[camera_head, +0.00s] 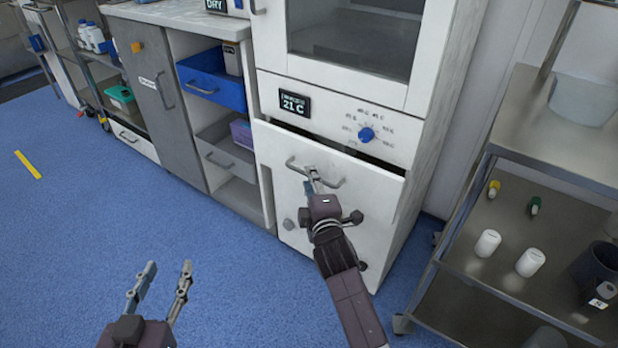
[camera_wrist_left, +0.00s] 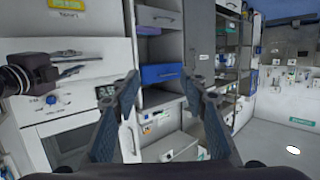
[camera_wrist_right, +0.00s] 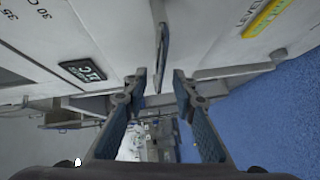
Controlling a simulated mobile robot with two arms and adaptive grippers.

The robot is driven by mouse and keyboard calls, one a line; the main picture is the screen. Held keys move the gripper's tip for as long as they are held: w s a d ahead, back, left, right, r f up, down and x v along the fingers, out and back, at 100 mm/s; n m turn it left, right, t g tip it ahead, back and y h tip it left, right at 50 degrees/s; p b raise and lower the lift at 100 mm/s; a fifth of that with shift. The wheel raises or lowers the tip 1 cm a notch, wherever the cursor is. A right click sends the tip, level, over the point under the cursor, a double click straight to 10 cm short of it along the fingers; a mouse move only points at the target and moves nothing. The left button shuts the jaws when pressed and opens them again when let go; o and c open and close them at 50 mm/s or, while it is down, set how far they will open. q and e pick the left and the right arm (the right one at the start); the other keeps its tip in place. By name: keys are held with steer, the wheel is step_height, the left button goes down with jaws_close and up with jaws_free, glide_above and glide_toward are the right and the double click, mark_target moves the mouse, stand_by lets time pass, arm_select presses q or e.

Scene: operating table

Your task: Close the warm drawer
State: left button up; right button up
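The warm drawer (camera_head: 370,195) is the white front under the oven's 21 C panel. It stands slightly out, with a dark gap along its top edge. Its metal bar handle (camera_head: 330,184) runs across the upper part of the front.
The control panel (camera_head: 345,115) with a blue knob (camera_head: 366,135) is above the drawer. A metal shelf cart (camera_head: 500,225) stands close on the right. At left, an open blue drawer (camera_head: 212,82) and grey drawer (camera_head: 225,155) stick out. The floor at left is clear.

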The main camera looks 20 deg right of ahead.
arm_select(q)
steer(key=shift+w+d+r+t+h+b, duration=0.15)
steer(key=shift+r+t, duration=0.25)
steer(key=shift+r, duration=0.35)
steer(key=shift+w+d+r+t+h+b, duration=0.1)
steer(key=shift+w+d+r+t, duration=0.1)
steer(key=shift+r+t, duration=0.35)
steer(key=shift+w+d+r+t+h+b, duration=0.15)
steer(key=shift+r+t, duration=0.1)
steer(key=shift+r, duration=0.65)
arm_select(e)
steer(key=shift+w+d+f, duration=0.15)
steer(key=shift+w, duration=1.1)
jaws_close()
